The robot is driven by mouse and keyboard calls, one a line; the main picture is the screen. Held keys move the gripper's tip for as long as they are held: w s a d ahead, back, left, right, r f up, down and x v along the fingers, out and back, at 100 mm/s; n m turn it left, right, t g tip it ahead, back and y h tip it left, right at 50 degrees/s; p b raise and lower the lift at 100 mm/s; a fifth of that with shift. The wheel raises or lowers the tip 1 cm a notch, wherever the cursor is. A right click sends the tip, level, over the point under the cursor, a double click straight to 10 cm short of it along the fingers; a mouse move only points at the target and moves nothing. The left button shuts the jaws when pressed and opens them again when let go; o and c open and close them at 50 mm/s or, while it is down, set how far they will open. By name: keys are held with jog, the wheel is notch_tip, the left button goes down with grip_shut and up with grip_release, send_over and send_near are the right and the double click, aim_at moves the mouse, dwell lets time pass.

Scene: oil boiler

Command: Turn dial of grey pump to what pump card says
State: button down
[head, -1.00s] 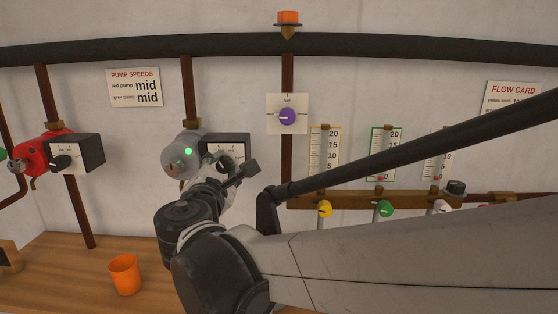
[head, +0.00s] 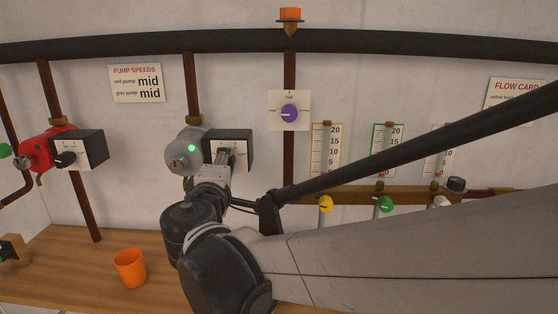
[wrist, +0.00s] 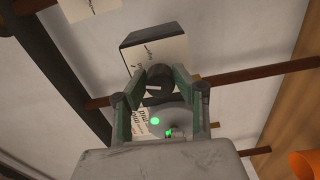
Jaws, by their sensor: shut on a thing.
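The grey pump (head: 183,155) hangs on a pipe and shows a lit green light. Its black box (head: 240,150) has a white scale face. In the wrist view the black dial (wrist: 155,79) of this box sits between the fingers of my gripper (wrist: 158,76), which is shut on it. The dial's white mark points left in that view. In the head view my gripper (head: 222,168) is at the lower part of the scale face and hides most of the dial; the scale marks are too small to read. The pump card (head: 136,83) reads red pump mid, grey pump mid.
The red pump (head: 45,150) with its own dial box (head: 92,150) is at left. A purple dial (head: 289,113) is on the wall at right. Yellow (head: 326,204) and green (head: 385,204) knobs sit under gauges. An orange cup (head: 130,267) stands on the wooden bench.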

jog(key=shift+m, duration=0.7)
jog(key=c, duration=1.4)
grip_release()
jog(key=s, duration=1.2)
jog(key=shift+d, duration=0.25)
